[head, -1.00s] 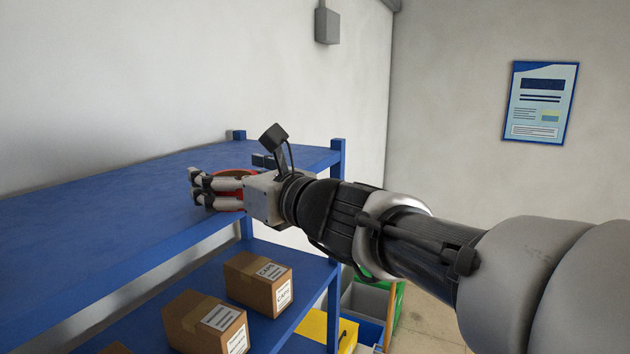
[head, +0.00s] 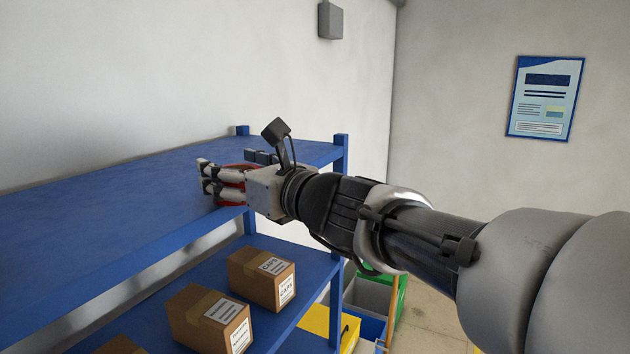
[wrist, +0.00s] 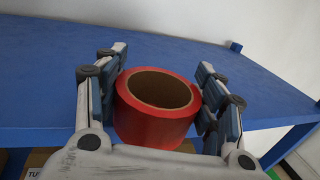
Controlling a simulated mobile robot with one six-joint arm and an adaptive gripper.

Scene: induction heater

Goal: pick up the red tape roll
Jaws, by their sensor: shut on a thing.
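The red tape roll (wrist: 155,122) sits between the two fingers of my gripper (wrist: 160,95) in the wrist view, its brown cardboard core facing up. My gripper is shut on it, with finger pads at its left and right sides. In the head view my gripper (head: 206,180) is over the front edge of the blue shelf's top board (head: 110,190). Only parts of the red tape roll (head: 232,197) show there, between and behind the fingers. I cannot tell whether the roll touches the board.
Cardboard boxes (head: 262,278) stand on the lower shelf (head: 310,262), below my gripper. Blue corner posts (head: 341,160) rise at the shelf's right end. A yellow box (head: 330,326) and grey and green bins (head: 372,297) are at the lower right. The top board is clear to the left.

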